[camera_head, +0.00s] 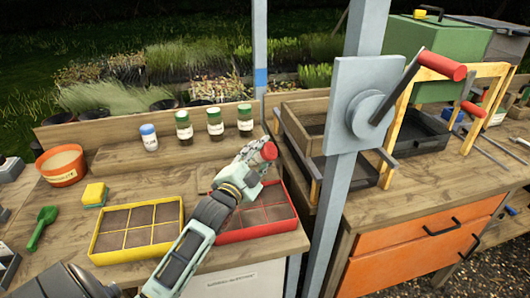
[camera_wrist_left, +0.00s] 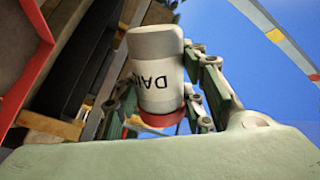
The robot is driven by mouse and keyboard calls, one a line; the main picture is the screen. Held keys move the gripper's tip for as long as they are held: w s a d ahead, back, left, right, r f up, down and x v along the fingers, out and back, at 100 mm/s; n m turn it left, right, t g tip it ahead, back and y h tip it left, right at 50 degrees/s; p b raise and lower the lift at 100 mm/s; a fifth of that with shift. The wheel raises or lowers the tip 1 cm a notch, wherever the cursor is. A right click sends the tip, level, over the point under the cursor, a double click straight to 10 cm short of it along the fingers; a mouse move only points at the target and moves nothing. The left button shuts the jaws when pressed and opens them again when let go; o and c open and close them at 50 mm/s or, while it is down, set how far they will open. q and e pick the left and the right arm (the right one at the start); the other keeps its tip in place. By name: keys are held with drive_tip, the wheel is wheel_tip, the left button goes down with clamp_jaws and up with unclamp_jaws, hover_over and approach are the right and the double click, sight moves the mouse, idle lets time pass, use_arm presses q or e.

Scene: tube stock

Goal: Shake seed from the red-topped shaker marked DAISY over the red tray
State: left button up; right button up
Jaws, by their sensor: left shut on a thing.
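My left gripper (camera_head: 262,160) is shut on the shaker, above the back part of the red tray. The shaker (camera_wrist_left: 157,65) shows in the left wrist view with a pale body, a partly visible label reading "DAI" and a red top (camera_wrist_left: 162,118). In the head view its red top (camera_head: 269,151) shows at the gripper's end; the rest is mostly hidden. The exact tilt is hard to tell. The red tray (camera_head: 262,229) lies on the bench, divided into dark soil cells, partly covered by my arm. No falling seed is visible. My right gripper is not in view.
A yellow tray (camera_head: 133,256) lies left of the red one. A white jar with a blue lid (camera_head: 148,130) and green-topped jars (camera_head: 214,113) stand on the back shelf. A grey post (camera_head: 341,180) with a red-handled crank (camera_head: 442,66) rises on the right.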

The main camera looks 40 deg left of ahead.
use_arm(q)
drive_tip(key=shift+a+f+m+b, duration=0.1)
drive_tip(key=shift+m+b, duration=0.2)
drive_tip(key=m+b, duration=0.2)
drive_tip(key=f+m+b, duration=0.1)
drive_tip(key=m+b, duration=0.1)
drive_tip(key=m+h+b, duration=0.1)
drive_tip(key=m+b, duration=0.1)
drive_tip(key=m, duration=0.1)
drive_tip(key=shift+s+a+f, duration=0.15)
drive_tip(key=shift+a+f, duration=0.15)
drive_tip(key=shift+f, duration=0.05)
drive_tip(key=m, duration=0.1)
drive_tip(key=f+m, duration=0.1)
drive_tip(key=m, duration=0.1)
drive_tip(key=shift+d+f+m+h, duration=0.1)
drive_tip(key=shift+d+m+h, duration=0.05)
drive_tip(key=shift+m+h, duration=0.15)
drive_tip(key=m, duration=0.1)
drive_tip(key=f+m+b, duration=0.1)
drive_tip(key=shift+d+m, duration=0.1)
drive_tip(key=shift+m, duration=0.3)
drive_tip(key=shift+h, duration=0.3)
drive_tip(key=shift+s+d, duration=0.1)
drive_tip(key=shift+s+d+p, duration=0.15)
drive_tip(key=shift+s+p, duration=0.15)
drive_tip(key=shift+s, duration=0.05)
